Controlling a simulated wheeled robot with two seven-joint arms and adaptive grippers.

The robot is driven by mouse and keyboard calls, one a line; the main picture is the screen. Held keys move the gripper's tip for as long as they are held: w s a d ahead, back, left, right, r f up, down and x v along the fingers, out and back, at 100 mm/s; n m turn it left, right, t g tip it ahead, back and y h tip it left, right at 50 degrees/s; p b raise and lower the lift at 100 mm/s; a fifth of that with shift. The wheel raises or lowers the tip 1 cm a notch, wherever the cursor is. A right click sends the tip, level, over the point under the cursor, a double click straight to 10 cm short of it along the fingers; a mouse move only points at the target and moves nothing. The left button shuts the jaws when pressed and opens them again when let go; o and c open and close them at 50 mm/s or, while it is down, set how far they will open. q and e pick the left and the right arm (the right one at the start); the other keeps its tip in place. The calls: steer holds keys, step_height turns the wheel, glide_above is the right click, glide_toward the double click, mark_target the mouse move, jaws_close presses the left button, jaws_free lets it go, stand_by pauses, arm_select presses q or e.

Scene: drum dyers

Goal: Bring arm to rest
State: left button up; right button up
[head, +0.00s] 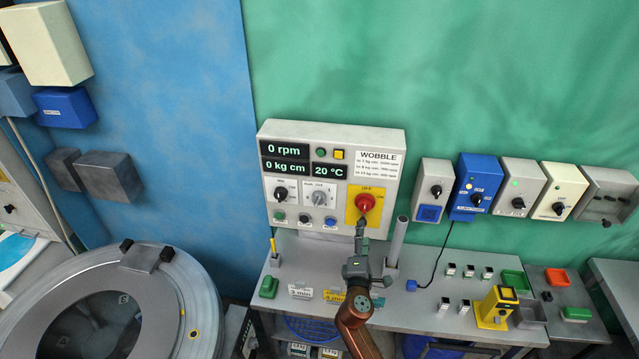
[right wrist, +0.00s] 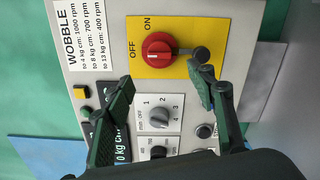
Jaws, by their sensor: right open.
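My right gripper (head: 361,228) is in front of the control panel (head: 285,130), just below its red knob (head: 365,203) in the head view. In the right wrist view the gripper (right wrist: 165,70) is open, with its two dark fingers apart and nothing between them but the view of the panel. The red knob (right wrist: 158,48) sits on a yellow plate marked OFF and ON. One fingertip overlaps the plate's edge in that view; I cannot tell whether it touches. My left gripper is not in view.
A grey bench (head: 420,312) below the panel holds small switches, green trays (head: 515,280) and a yellow device (head: 496,307). An upright grey tube (head: 397,243) stands close right of my right gripper. A large drum machine (head: 190,280) is at left. Several wall boxes (head: 475,187) hang at right.

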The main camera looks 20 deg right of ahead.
steer(key=s+d+f+m+g+y, duration=0.1)
steer(key=s+d+f+m+g, duration=0.2)
steer(key=s+f, duration=0.35)
steer(key=s+d+f+m+g+y, duration=0.1)
steer(key=s+f+m+g, duration=0.2)
steer(key=s+f+m, duration=0.4)
steer(key=s+a+f+m+g+y, duration=0.1)
steer(key=s+a+f+g+y, duration=0.2)
steer(key=s, duration=0.4)
steer(key=s+a+f+m+y, duration=0.2)
steer(key=s+a, duration=0.3)
steer(key=s, duration=0.2)
steer(key=s+a+f+m+g+y, duration=0.1)
steer(key=s+a+f+g+y, duration=0.1)
steer(key=s+a+f, duration=0.3)
step_height(320, 180, down, 35)
steer(key=s+g+b, duration=0.2)
steer(key=s+b, duration=0.1)
steer(key=b, duration=0.5)
steer(key=s+f+b, duration=0.3)
steer(key=s+f, duration=0.6)
steer(key=f, duration=0.3)
steer(key=s+f+n+g+b, duration=0.1)
steer(key=s+f+b, duration=0.3)
steer(key=s+f, duration=0.6)
step_height(320, 180, down, 4)
steer(key=shift+s+r+y, duration=0.25)
steer(key=shift+y, duration=0.15)
